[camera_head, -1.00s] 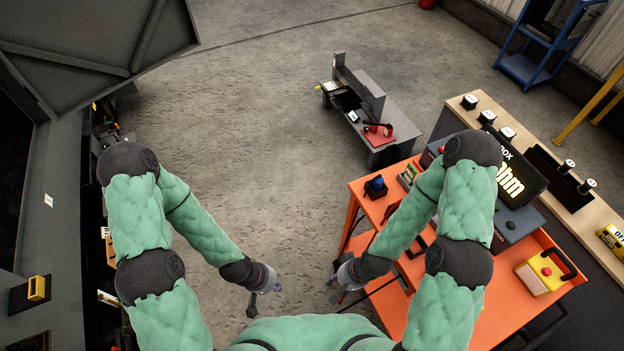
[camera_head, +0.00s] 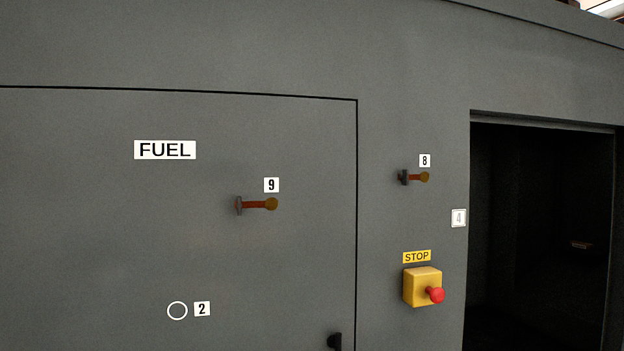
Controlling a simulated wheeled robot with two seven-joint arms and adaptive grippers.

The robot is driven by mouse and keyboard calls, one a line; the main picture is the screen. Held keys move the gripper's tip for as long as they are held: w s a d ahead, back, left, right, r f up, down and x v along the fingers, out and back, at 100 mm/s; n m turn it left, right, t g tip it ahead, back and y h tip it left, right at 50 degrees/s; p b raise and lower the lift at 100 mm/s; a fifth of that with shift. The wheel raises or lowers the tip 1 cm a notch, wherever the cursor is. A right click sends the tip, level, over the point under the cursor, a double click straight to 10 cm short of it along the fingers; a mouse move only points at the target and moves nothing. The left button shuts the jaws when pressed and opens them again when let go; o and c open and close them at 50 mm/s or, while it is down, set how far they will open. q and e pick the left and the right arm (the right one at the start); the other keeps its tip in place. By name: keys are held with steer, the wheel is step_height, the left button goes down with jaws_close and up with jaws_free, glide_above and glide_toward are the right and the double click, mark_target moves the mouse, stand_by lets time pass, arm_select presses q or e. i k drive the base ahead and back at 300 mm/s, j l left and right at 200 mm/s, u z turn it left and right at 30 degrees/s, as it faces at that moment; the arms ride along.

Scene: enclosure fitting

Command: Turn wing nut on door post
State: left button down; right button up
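A grey door post (camera_head: 410,220) stands between the closed FUEL door (camera_head: 100,230) and a dark opening at the right. Beside label 8 on the post, a small dark winged piece (camera_head: 403,178) sits at the left end of a short orange-brown stem (camera_head: 418,177) with a rounded right end. It looks like a wing nut. Neither of my grippers shows in this view.
A yellow STOP box (camera_head: 420,286) with a red button (camera_head: 436,295) juts from the post below the number 8 fitting. A dark opening (camera_head: 540,230) lies to the right. A small black part (camera_head: 335,341), cut off, shows at the bottom edge.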

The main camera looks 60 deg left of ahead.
mark_target(404, 177)
steer(key=u, duration=1.55)
